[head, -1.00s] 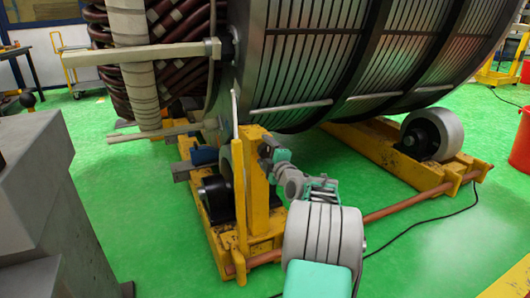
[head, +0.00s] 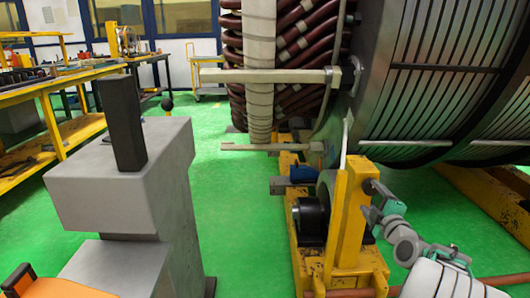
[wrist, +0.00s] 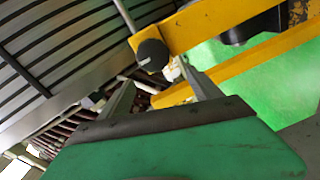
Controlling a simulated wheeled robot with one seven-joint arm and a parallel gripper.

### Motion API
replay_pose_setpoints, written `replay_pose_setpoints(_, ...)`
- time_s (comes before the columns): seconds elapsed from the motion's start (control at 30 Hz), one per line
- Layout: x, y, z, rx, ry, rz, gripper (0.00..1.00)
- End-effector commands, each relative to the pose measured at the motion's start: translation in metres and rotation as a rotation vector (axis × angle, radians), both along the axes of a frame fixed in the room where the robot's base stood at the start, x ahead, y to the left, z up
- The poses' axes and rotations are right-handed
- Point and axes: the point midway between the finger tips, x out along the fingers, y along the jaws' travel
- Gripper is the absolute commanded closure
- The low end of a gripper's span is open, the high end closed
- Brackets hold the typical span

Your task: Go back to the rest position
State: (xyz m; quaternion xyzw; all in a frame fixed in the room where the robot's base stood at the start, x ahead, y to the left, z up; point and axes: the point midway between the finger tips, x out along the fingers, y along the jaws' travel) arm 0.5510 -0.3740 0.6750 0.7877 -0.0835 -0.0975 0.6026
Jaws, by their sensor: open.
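My arm reaches in from the bottom right of the head view. Its end, my gripper (head: 370,190), is small there, close to the top of a yellow post (head: 349,215); I cannot tell whether they touch. In the wrist view my gripper (wrist: 155,73) has its two grey fingers apart, with nothing seen held between them. A black round knob (wrist: 152,55) on a yellow bar (wrist: 205,28) lies just beyond the fingers. The large ribbed stator drum (head: 425,85) stands at the right of the head view, and its slotted surface fills the upper left of the wrist view.
A grey stepped block (head: 125,185) with a dark upright bar stands left of centre. Dark red coils (head: 305,70) and two pale bars stick out from the drum's end. A yellow workbench (head: 60,90) is at the far left. Green floor (head: 235,210) lies open between block and yellow cradle.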

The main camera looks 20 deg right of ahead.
Motion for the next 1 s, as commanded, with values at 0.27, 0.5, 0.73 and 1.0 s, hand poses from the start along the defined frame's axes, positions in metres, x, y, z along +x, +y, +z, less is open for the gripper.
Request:
replay_pose_setpoints(0.27,0.031,0.167,0.118,0.423,0.327,0.132,0.27)
replay_pose_setpoints(0.5,-0.033,0.293,0.199,0.798,0.653,-0.033,0.27)
replay_pose_setpoints(0.73,-0.142,0.361,0.275,1.070,0.853,-0.397,0.27)
replay_pose_setpoints(1.0,-0.206,0.376,0.293,1.184,0.893,-0.652,0.27)
